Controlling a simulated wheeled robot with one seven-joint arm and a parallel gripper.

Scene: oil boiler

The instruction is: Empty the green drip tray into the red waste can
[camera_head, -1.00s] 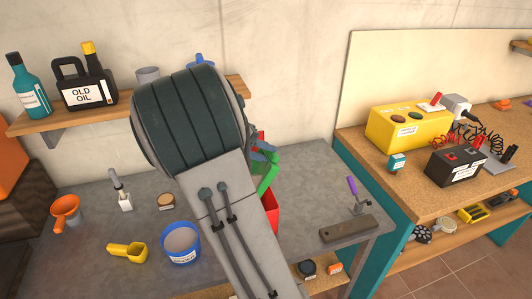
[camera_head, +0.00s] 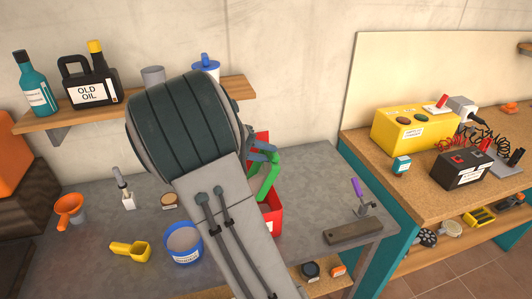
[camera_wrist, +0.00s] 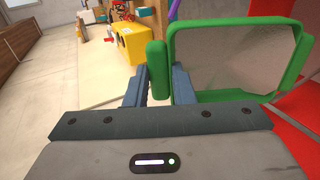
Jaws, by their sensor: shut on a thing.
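The green drip tray (camera_head: 267,180) is only partly visible in the head view, behind my arm. In the wrist view the tray (camera_wrist: 201,97) shows a green rim around a smooth grey area. My gripper (camera_wrist: 157,88) is shut on the tray's green grip, one blue finger on each side. My gripper (camera_head: 262,150) also shows in the head view at the tray's upper end. The red waste can (camera_head: 275,217) stands on the grey bench behind and below the tray, partly hidden by my arm. Its red wall (camera_wrist: 293,135) fills the lower right of the wrist view.
A blue tub (camera_head: 183,257), a yellow scoop (camera_head: 130,250) and an orange funnel (camera_head: 70,208) are on the bench at left. A dark flat block (camera_head: 352,230) lies near its right edge. A shelf (camera_head: 130,110) with bottles is behind. A second workbench (camera_head: 410,180) stands at right.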

